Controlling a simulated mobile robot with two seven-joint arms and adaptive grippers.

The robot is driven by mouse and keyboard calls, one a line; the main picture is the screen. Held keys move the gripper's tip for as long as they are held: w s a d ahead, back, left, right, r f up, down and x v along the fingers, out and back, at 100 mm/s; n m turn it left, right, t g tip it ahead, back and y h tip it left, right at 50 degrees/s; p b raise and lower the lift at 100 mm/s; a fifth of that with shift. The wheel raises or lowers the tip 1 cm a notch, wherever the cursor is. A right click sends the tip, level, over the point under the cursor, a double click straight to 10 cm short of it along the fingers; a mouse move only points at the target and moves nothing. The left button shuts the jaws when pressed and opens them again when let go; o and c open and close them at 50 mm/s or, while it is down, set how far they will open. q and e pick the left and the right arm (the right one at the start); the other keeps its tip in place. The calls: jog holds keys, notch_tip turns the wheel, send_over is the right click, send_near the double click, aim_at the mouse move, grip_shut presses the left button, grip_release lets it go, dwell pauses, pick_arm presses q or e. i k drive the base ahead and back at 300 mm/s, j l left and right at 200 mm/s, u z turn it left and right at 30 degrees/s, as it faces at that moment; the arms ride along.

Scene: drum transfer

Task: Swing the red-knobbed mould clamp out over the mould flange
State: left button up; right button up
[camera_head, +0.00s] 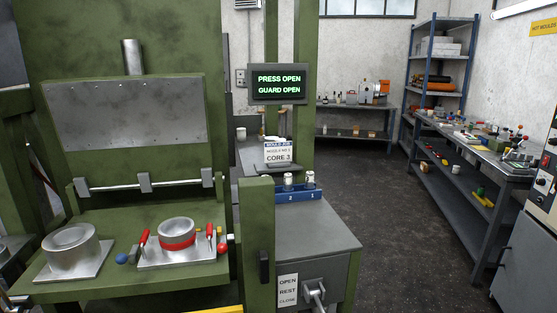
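A red ball knob (222,248) sits at the right edge of the base plate of the red-banded metal mould (177,227), on the green press bed. The clamp arm belonging to the knob is too small to make out, so I cannot tell which way it points. Two red-handled pieces (144,238) stand at the left and right of this mould. A blue ball knob (121,258) is at the left of the plate. Neither of my grippers can be made out in the view.
A second metal mould (70,247) stands on its own plate to the left. A green post (258,240) rises right of the red knob. A raised guard (130,115) hangs above the bed. The display (279,84) reads PRESS OPEN, GUARD OPEN. Floor (400,220) is clear at right.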

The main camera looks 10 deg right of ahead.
aim_at(222, 248)
jog(key=z, duration=0.35)
jog(key=j+z, duration=0.35)
jog(key=k+j+z, duration=0.15)
jog(key=j+z, duration=0.25)
jog(key=k+j, duration=0.15)
jog(key=j, duration=0.2)
jog(key=k+j+z, duration=0.1)
jog(key=j, duration=0.3)
jog(key=k+j, duration=0.15)
jog(key=j, duration=0.2)
jog(key=k+j+z, duration=0.1)
jog(key=j, duration=0.25)
jog(key=k+j, duration=0.2)
jog(key=j, duration=0.15)
